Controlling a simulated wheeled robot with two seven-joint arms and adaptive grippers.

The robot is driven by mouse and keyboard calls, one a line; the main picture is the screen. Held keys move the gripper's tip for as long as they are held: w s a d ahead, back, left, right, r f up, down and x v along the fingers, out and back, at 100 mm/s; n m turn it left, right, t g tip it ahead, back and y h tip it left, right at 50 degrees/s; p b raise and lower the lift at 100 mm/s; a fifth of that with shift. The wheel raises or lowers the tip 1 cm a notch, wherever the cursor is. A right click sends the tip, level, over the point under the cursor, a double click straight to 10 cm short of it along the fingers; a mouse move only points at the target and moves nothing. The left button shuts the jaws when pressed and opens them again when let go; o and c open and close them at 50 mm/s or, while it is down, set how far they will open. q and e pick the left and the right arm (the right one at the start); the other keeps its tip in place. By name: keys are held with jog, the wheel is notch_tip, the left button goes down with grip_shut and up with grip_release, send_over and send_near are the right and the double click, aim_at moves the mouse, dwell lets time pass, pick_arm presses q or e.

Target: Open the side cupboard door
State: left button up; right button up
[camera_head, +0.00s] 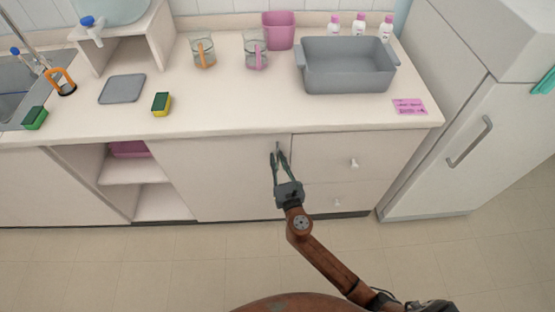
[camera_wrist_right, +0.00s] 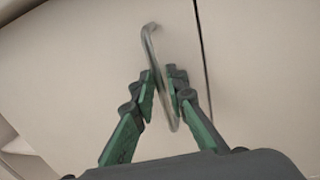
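The side cupboard door (camera_head: 225,178) is a plain pale panel under the counter, left of the drawers, and it looks shut. Its handle, a thin grey curved bar, stands near the door's right edge; it shows clearly in the right wrist view (camera_wrist_right: 158,62). My right gripper (camera_head: 278,154) is at this handle. In the right wrist view, the bar runs between the two green and dark fingers (camera_wrist_right: 163,86). The fingers are close to the bar, with narrow gaps seeming to show beside it, so the gripper looks partly open. My left gripper is not in view.
Two drawers with small knobs (camera_head: 353,163) adjoin the door on the right, then a white fridge (camera_head: 455,150). An open shelf (camera_head: 135,172) lies left. The counter above (camera_head: 225,110) holds a grey basin (camera_head: 345,78), beakers and sponges. The floor (camera_head: 130,265) in front is clear.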

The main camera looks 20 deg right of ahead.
jog(key=shift+c, duration=0.3)
grip_shut()
jog(key=shift+a, duration=0.1)
